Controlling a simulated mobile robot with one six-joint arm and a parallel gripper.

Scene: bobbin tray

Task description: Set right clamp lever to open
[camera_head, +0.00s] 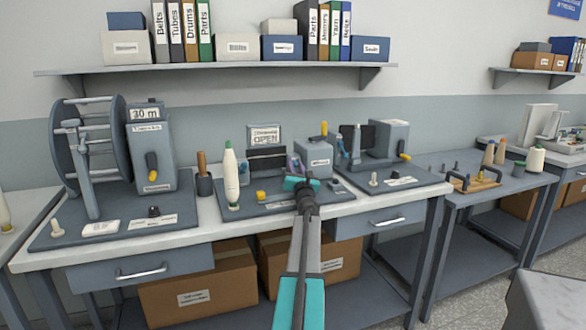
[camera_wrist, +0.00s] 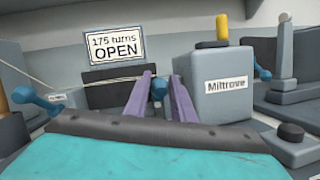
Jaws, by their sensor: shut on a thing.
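My gripper (camera_wrist: 161,84) reaches forward between its two purple fingers in the wrist view. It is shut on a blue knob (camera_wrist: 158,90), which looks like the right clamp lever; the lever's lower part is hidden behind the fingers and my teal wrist. In the head view my gripper (camera_head: 293,167) is at the middle station, left of the grey motor box. Another blue lever (camera_wrist: 28,97) stands at the left of the wrist view, apart from my gripper. A sign (camera_wrist: 115,47) behind reads "175 turns OPEN".
The grey motor box (camera_wrist: 222,88) with a yellow-handled switch (camera_wrist: 222,28) stands close right of my fingers. A dark panel (camera_wrist: 112,88) is behind, with a thread crossing it.

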